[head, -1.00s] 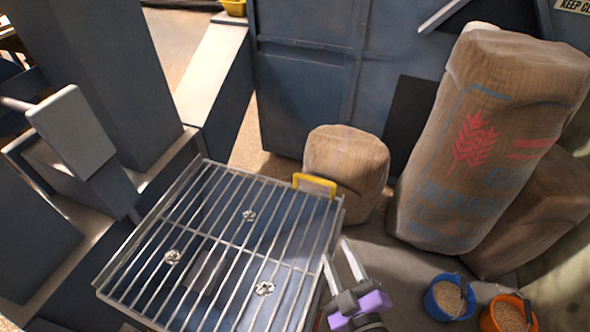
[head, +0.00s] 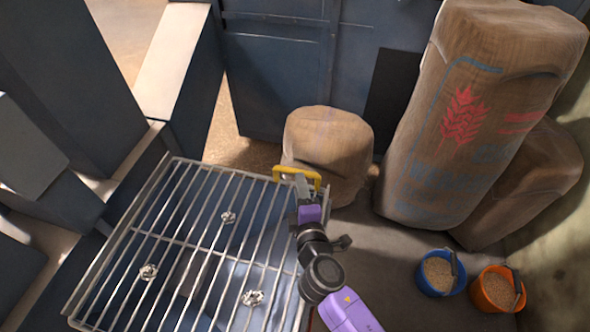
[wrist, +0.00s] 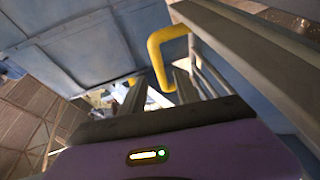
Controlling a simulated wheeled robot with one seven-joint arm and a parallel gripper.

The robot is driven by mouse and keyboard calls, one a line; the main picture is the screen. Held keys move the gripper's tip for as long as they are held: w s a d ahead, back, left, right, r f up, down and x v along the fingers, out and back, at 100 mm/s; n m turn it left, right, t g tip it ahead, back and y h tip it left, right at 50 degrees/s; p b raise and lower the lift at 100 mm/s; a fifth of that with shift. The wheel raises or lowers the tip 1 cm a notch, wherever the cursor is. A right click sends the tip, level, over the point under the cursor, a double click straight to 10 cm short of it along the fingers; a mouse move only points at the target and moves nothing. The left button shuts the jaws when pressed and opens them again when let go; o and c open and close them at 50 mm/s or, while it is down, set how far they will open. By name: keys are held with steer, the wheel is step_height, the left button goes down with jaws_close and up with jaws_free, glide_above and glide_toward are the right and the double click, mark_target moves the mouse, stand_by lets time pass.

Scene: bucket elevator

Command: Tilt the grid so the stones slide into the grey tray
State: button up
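The metal grid (head: 183,238) lies over a blue hopper in the head view, with a yellow handle (head: 316,177) at its far right corner. Three pale stones rest on its bars: one far (head: 228,217), one left (head: 148,272) and one near right (head: 252,298). My gripper (head: 297,187) is at the handle. In the wrist view the yellow handle (wrist: 158,58) reaches down near my fingers (wrist: 158,92), which stand apart; I cannot tell whether they touch it. I cannot make out the grey tray for certain.
A small sack (head: 328,150) stands just behind the handle, and a tall sack (head: 470,120) leans at the right. A blue bucket (head: 437,285) and an orange bucket (head: 490,300) of grain stand on the floor at right. Blue-grey machine housing fills the left.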

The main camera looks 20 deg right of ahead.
mark_target(297, 170)
steer(key=x, duration=0.6)
steer(key=shift+w+d+f, duration=0.1)
steer(key=shift+w+f, duration=0.05)
steer(key=shift+w, duration=0.1)
jaws_close()
stand_by(1.2)
